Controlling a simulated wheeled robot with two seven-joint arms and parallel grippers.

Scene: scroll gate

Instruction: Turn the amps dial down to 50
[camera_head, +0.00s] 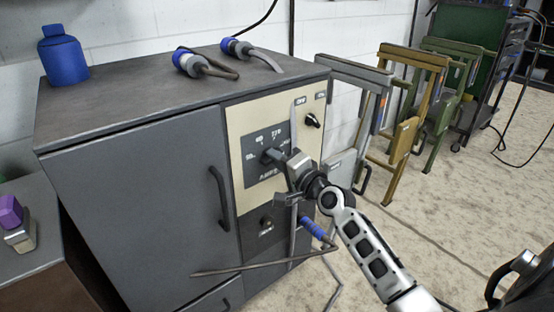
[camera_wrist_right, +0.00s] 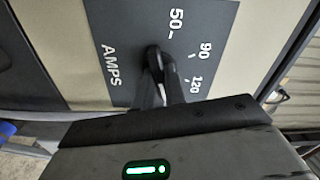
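The amps dial (camera_head: 268,155) is a dark knob on a dark grey plate (camera_head: 258,178) on the front of a grey cabinet. In the right wrist view the plate carries AMPS and the marks 50, 90 and 120. The dial's exact pointing direction is hard to tell. My left gripper is not in view.
A second knob (camera_head: 312,120) sits at the panel's upper right. The cabinet (camera_head: 130,190) has a door handle (camera_head: 219,198) left of the panel.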

